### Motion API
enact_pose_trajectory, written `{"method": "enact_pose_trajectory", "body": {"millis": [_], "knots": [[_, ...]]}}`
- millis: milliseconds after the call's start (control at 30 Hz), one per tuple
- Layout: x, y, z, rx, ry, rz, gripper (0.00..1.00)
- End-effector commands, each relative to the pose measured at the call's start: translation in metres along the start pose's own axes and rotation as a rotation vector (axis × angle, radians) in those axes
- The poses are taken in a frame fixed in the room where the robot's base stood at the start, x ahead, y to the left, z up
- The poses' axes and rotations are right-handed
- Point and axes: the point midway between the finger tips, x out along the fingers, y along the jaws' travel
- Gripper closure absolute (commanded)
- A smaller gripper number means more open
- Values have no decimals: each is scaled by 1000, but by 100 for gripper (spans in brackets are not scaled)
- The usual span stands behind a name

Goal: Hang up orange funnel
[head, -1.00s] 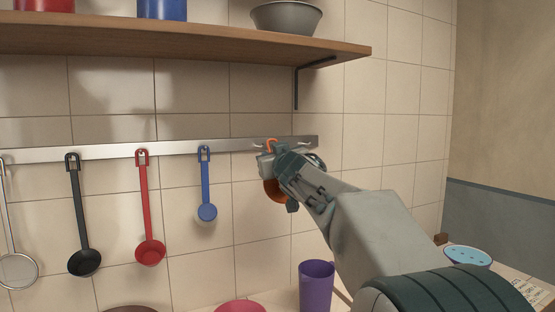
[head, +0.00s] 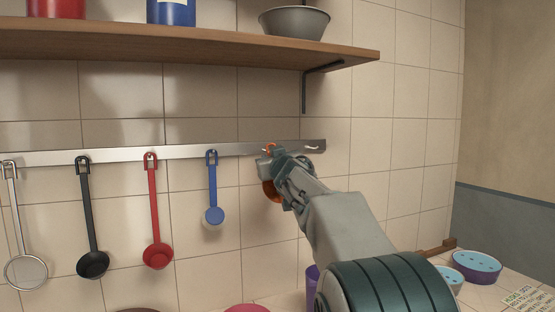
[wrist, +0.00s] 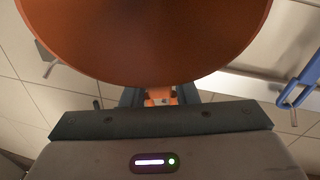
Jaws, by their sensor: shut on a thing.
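The orange funnel (head: 271,191) is in my gripper (head: 270,160), up at the metal rail (head: 130,155) to the right of the blue utensil. In the head view my gripper and wrist cover most of it; a small orange part shows above the fingers near the rail. In the wrist view the funnel's wide cone (wrist: 150,35) fills the top, and its narrow orange part (wrist: 160,95) lies between the fingers of my gripper (wrist: 158,98). I cannot tell whether the funnel touches a hook. A hook (head: 312,148) shows near the rail's right end.
A blue measuring spoon (head: 214,190), a red ladle (head: 154,215), a black ladle (head: 90,220) and a strainer (head: 22,265) hang to the left. A wooden shelf (head: 200,45) with a grey bowl (head: 296,22) is above. A purple cup (head: 312,278) stands below my arm.

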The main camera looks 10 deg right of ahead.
Motion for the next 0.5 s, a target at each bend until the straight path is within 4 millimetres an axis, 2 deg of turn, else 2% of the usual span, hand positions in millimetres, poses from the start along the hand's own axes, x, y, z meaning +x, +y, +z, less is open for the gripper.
{"method": "enact_pose_trajectory", "body": {"millis": [500], "knots": [[26, -6, 7, -1, 0, 0, 100]]}}
